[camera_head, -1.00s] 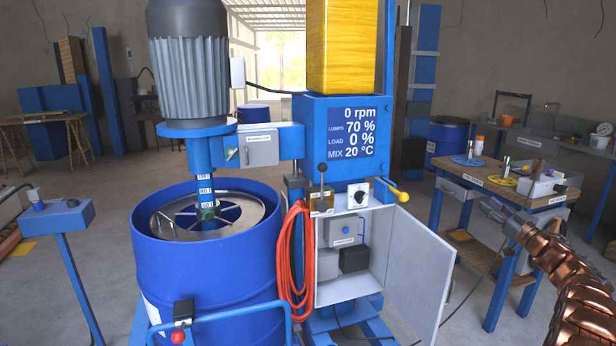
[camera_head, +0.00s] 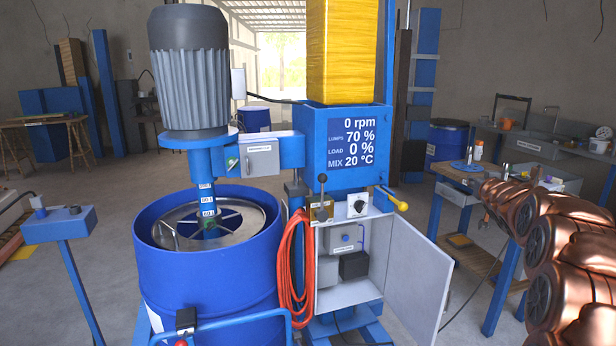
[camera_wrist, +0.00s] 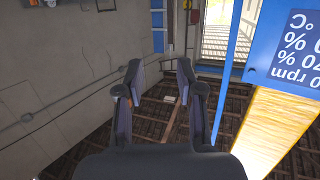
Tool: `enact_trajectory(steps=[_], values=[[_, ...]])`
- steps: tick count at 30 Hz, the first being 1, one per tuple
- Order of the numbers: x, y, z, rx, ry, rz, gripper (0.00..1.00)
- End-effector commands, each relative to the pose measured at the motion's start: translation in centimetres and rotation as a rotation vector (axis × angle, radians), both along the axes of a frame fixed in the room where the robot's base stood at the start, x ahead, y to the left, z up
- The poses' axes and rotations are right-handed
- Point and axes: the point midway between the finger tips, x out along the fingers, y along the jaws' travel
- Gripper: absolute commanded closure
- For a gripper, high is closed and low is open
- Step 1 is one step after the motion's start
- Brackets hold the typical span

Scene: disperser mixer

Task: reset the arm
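My copper-coloured arm (camera_head: 565,235) fills the lower right of the head view, in front of the workbench. My gripper (camera_wrist: 161,92) shows in the wrist view with its two dark fingers spread apart and nothing between them. It hangs in free space, with the roof beams and wall far behind it. In the head view I cannot make out the gripper's fingers. The blue mixer with its grey motor (camera_head: 188,70) stands in the middle, apart from my arm. Its display (camera_head: 354,140) reads 0 rpm, lumps 70 %, load 0 %, mix 20 °C; it also shows upside down in the wrist view (camera_wrist: 297,48).
A blue drum (camera_head: 205,285) stands under the mixer shaft. The cabinet door (camera_head: 413,265) hangs open towards my arm. A red hose (camera_head: 292,265) hangs beside the cabinet. A workbench (camera_head: 462,172) stands behind my arm. A blue pedestal (camera_head: 60,224) stands at the left.

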Motion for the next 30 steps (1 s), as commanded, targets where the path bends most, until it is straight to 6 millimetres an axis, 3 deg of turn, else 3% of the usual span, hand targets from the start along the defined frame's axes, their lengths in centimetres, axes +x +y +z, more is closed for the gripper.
enact_trajectory(steps=[8,14,23,30], values=[[-6.8,5.4,-1.8,0.045,0.248,-0.062,0.63],[-13.6,9.6,-4.2,0.076,0.452,-0.079,0.63],[-26.2,16.3,-8.3,0.115,0.785,-0.054,0.63],[-38.0,21.6,-11.1,0.145,1.056,0.009,0.63]])
